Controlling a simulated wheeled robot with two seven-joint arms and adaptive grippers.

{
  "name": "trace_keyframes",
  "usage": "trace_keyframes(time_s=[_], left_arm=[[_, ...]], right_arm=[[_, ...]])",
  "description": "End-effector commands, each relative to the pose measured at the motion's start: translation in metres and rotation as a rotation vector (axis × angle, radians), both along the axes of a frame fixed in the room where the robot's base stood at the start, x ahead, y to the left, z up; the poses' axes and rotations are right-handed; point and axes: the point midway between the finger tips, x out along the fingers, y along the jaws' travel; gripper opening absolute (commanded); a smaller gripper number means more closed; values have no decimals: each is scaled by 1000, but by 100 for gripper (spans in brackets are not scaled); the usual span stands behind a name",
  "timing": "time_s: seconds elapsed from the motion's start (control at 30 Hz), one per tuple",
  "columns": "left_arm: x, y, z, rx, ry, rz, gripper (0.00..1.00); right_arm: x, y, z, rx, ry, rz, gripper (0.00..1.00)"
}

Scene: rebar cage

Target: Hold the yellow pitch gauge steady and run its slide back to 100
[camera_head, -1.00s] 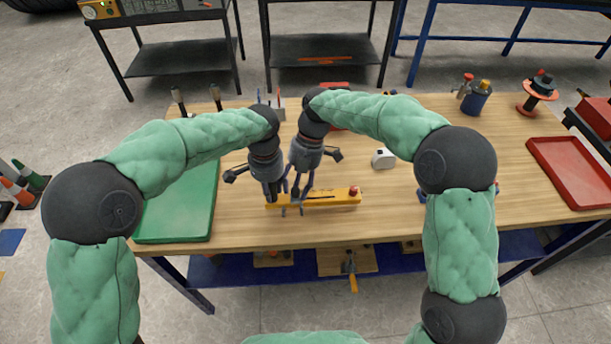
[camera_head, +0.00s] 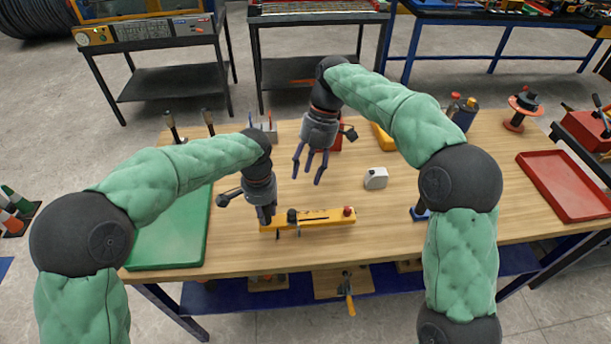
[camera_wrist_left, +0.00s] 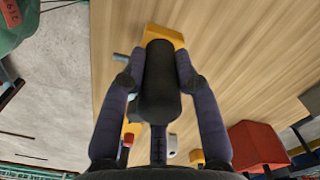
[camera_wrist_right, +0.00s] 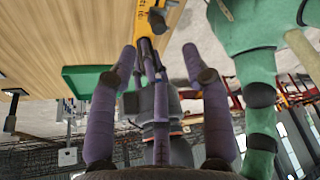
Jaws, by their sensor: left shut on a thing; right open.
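The yellow pitch gauge (camera_head: 325,219) lies near the table's front edge, a red knob (camera_head: 348,211) at its right end. A dark slide piece (camera_head: 292,215) stands on it, left of its middle; I cannot read its scale value. My left gripper (camera_head: 267,215) is at the gauge's left end. In the left wrist view, its fingers (camera_wrist_left: 160,85) are closed around a black cylindrical grip (camera_wrist_left: 160,90) above the yellow body (camera_wrist_left: 163,35). My right gripper (camera_head: 309,168) is open and empty, raised behind the gauge. Part of the gauge (camera_wrist_right: 146,18) shows in the right wrist view.
A green tray (camera_head: 165,245) is left of the gauge, a red tray (camera_head: 565,180) far right. A white tape-measure-like object (camera_head: 376,178) stands behind and right of the gauge. Bare wood lies right of the gauge.

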Motion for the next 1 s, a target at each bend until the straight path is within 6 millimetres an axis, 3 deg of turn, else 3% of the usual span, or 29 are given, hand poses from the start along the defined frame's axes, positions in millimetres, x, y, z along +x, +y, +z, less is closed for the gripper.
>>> trace_keyframes(time_s=[0.57, 0.77, 1.0], left_arm=[[1, 0, 1, -1, -3, 1, 0], [1, 0, 1, -1, -3, 1, 0], [1, 0, 1, -1, -3, 1, 0]], right_arm=[[-2, 8, -4, 11, -9, -8, 48], [-9, 14, -27, 9, -4, -6, 48], [-21, 26, -67, 9, -6, -6, 48]])
